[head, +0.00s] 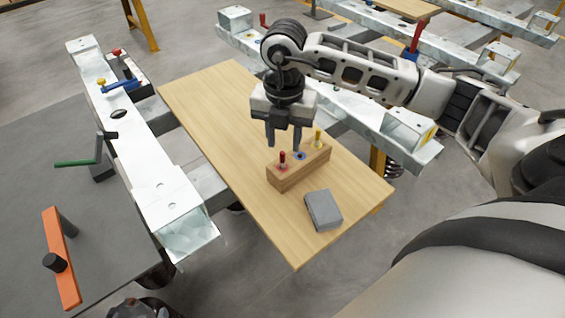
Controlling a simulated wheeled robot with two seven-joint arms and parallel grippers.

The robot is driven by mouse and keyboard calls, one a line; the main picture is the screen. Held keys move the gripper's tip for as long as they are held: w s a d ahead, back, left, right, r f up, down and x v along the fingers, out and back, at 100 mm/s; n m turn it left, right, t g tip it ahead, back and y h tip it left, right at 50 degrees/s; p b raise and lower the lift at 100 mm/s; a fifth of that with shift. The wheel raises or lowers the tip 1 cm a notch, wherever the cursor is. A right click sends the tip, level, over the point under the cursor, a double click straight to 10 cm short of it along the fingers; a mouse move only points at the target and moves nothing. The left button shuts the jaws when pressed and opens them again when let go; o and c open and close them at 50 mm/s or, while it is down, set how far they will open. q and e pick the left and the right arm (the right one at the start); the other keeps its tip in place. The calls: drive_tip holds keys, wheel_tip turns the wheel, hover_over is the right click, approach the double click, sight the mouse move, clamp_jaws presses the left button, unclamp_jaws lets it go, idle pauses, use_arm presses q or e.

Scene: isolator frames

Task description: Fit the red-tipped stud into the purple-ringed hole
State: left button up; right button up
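A wooden block (291,173) lies on a wooden board (225,112). The red-tipped stud (282,157) stands upright at the block's near-left end, with red around its base. A ring that looks blue-purple (300,156) marks a hole in the middle of the block; no stud shows in it. A yellow-tipped stud (318,137) stands at the far-right end. My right gripper (284,143) points down, its two fingers spread and empty, close to the red-tipped stud and apparently above the block. I cannot tell its exact height. My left gripper is not in view.
A grey box (323,210) lies on the board in front of the block. White metal beams (140,150) flank the board. At the left are a green-handled clamp (85,162) and an orange bar (61,257). The board's far-left part is clear.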

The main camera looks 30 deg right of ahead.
sight(282, 153)
drive_tip(key=shift+s+a+f+p, duration=0.1)
drive_tip(key=shift+a+f+p, duration=0.05)
drive_tip(key=shift+f, duration=1.25)
drive_tip(key=shift+s+a+f+p, duration=0.1)
drive_tip(key=shift+f+p, duration=0.05)
drive_tip(key=shift+f, duration=1.2)
clamp_jaws()
